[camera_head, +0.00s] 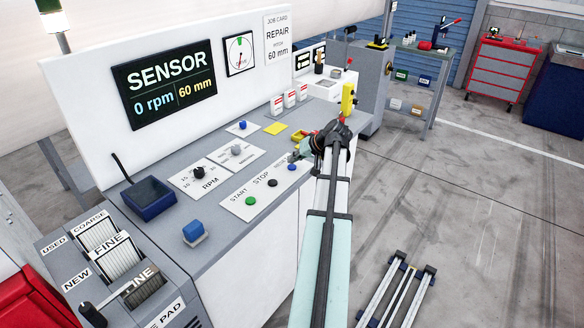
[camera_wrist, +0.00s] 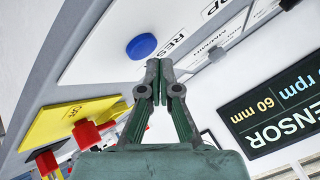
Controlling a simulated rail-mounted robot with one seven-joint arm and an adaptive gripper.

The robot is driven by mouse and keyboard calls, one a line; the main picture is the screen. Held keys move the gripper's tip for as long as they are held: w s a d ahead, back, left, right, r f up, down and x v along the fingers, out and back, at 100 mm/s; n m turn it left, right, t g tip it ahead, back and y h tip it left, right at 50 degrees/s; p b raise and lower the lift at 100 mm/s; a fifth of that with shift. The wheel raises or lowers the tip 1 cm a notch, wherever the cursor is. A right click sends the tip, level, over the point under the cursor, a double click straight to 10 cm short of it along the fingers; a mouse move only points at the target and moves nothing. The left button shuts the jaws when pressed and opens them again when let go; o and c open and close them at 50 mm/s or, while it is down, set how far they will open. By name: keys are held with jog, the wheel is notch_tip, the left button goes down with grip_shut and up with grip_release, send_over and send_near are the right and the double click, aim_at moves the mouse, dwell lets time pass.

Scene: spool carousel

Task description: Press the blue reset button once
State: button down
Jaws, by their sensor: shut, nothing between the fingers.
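The blue reset button (camera_head: 291,167) is a small round button at the right end of a white panel (camera_head: 262,188) that also carries a green START button and a dark STOP button. In the wrist view the blue button (camera_wrist: 142,46) is a blue disc beside partly hidden RESET lettering. My gripper (camera_wrist: 154,66) is shut and empty. Its tips lie just below the button in that picture, with a small gap visible between them. In the head view my gripper (camera_head: 294,156) is right by the button; whether it is above the surface or touching cannot be told.
An RPM knob (camera_head: 199,172), a yellow pad (camera_head: 276,128) and a blue tray (camera_head: 148,197) are on the console. Red and yellow parts (camera_wrist: 88,136) are near my gripper.

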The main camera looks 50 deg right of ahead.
aim_at(294, 167)
jog(key=shift+f, duration=0.35)
jog(key=shift+f+b, duration=0.4)
jog(key=shift+b, duration=0.1)
dwell(0.5)
jog(key=shift+r, duration=0.1)
jog(key=shift+r+p, duration=0.35)
jog(key=shift+r, duration=0.4)
jog(key=shift+r+p, duration=1.15)
jog(key=shift+r, duration=1.35)
